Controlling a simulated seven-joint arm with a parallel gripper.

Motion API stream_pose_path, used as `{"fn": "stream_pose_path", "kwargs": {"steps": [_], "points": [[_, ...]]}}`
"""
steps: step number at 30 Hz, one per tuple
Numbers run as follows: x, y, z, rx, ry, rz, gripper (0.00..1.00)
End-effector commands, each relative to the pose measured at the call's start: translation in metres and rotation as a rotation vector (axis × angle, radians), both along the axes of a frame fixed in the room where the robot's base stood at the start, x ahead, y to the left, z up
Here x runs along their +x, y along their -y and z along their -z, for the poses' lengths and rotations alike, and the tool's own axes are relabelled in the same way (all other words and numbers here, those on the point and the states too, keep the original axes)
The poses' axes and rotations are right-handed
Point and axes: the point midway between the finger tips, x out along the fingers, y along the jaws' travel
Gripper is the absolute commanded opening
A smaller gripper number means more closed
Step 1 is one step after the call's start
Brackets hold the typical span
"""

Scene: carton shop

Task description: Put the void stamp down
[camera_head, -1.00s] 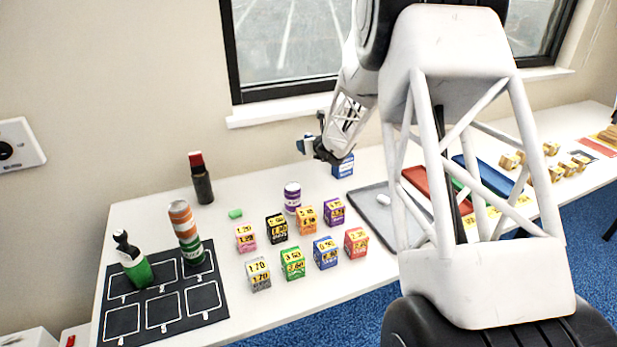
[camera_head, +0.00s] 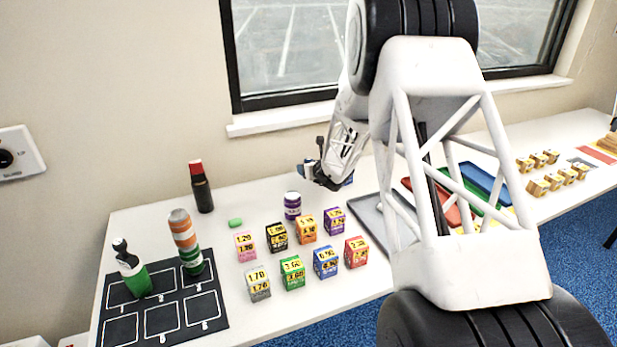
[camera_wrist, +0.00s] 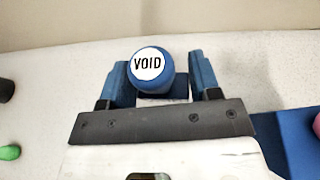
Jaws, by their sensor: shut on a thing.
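The void stamp (camera_wrist: 150,65) has a round blue top with a white disc reading VOID. It sits between the two blue fingers of my gripper (camera_wrist: 160,78), which is shut on it. In the head view my gripper (camera_head: 310,172) is low over the back of the white table, by the wall under the window. The stamp is too small there to make out clearly. The stamp's lower end is hidden in the wrist view, so I cannot tell whether it touches the table.
A blue box (camera_wrist: 292,145) stands close to the right of my gripper. A purple-and-white can (camera_head: 292,206) and several priced cartons (camera_head: 306,228) stand in front. A green piece (camera_head: 235,222), bottles and a black numbered mat (camera_head: 142,322) are left. A grey tray (camera_head: 368,215) is right.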

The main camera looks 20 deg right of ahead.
Motion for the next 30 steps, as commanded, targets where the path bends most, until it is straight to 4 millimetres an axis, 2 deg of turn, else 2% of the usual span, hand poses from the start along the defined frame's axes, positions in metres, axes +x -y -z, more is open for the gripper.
{"fn": "stream_pose_path", "kwargs": {"steps": [8,19,30], "points": [[0.000,0.000,0.003,0.000,-0.001,0.000,0.34],[0.000,0.000,0.036,0.001,-0.001,0.000,0.34],[0.000,0.000,0.038,0.001,0.000,0.000,0.33]]}}
